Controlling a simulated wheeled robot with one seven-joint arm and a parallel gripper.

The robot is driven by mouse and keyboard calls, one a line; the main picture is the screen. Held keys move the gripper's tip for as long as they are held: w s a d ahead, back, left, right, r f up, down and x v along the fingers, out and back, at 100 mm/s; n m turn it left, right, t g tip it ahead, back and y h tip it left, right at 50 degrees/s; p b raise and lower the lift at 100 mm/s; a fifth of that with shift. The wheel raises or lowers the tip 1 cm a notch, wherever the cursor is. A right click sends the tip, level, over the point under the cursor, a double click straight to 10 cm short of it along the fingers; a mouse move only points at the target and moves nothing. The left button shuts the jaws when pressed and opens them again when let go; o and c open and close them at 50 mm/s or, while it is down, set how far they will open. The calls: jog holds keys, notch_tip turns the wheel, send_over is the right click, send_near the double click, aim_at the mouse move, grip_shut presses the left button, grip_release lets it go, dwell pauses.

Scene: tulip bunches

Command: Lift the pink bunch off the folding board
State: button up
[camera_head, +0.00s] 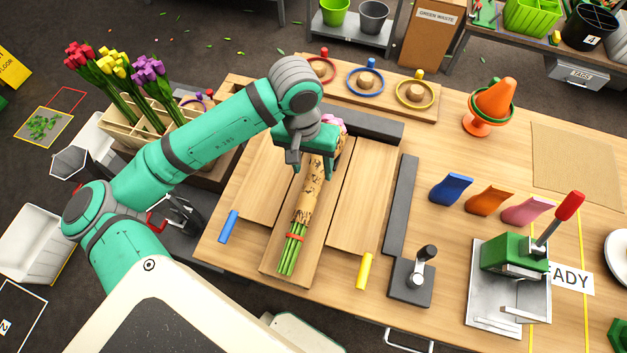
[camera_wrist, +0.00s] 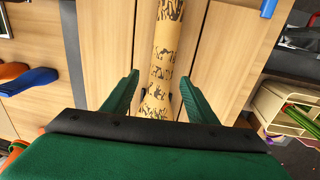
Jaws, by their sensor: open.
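The pink bunch lies on the middle strip of the wooden folding board (camera_head: 356,205). Its tan, black-patterned wrap (camera_head: 309,203) shows, with a red band and green stems at the near end. A little pink bloom (camera_head: 337,124) shows past my gripper, which hides part of the flower end. My gripper (camera_head: 310,166) is open over the upper part of the wrap. In the wrist view, the wrap (camera_wrist: 162,45) runs between the two green fingers (camera_wrist: 160,84), with a gap on each side. Whether the fingertips reach below the wrap's top I cannot tell.
Dark grey bars edge the board at the back and right (camera_head: 402,205). Blue (camera_head: 228,226) and yellow (camera_head: 365,270) pieces lie at its near side. A green press with a red handle (camera_head: 515,250) stands right. A wooden crate of tulips (camera_head: 150,125) stands left.

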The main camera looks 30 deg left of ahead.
aim_at(313, 179)
jog(key=shift+d+f, duration=0.15)
jog(key=shift+f, duration=0.1)
jog(key=f, duration=0.5)
jog(key=shift+s, duration=0.3)
jog(key=shift+r, duration=0.1)
jog(key=shift+w, duration=0.15)
jog(key=c, duration=1.3)
